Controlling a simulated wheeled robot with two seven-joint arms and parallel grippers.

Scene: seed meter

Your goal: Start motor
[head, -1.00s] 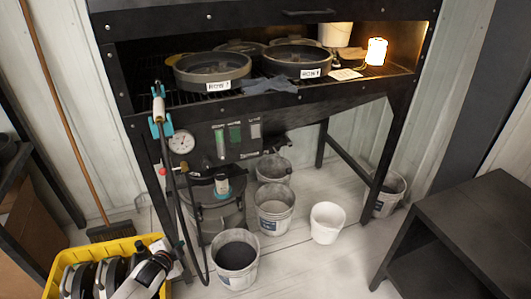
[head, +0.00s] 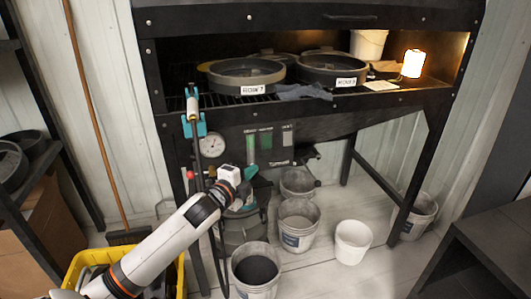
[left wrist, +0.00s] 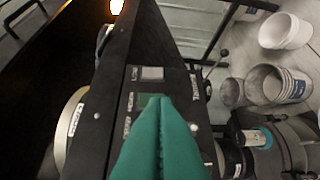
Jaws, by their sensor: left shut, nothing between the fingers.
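The black control panel (head: 268,143) hangs under the front of the bench. It carries a round gauge (head: 212,145), a green strip and a green patch (head: 266,139), and a grey patch (head: 287,137). My left gripper (head: 251,171) is shut and empty, low in front of the panel in the head view. In the left wrist view its teal fingers (left wrist: 163,101) point at the panel (left wrist: 117,95) and overlap the green patch (left wrist: 144,99). Contact cannot be told. A dark canister (head: 246,233) with a teal-banded label stands below, partly hidden by my arm. My right gripper is not in view.
Labelled round pans (head: 246,76) sit on the bench grate, with a lit lamp (head: 412,64) at right. Several buckets stand on the floor, including a white one (head: 352,241). A yellow crate (head: 76,264) is at lower left. A hose hangs at the panel's left.

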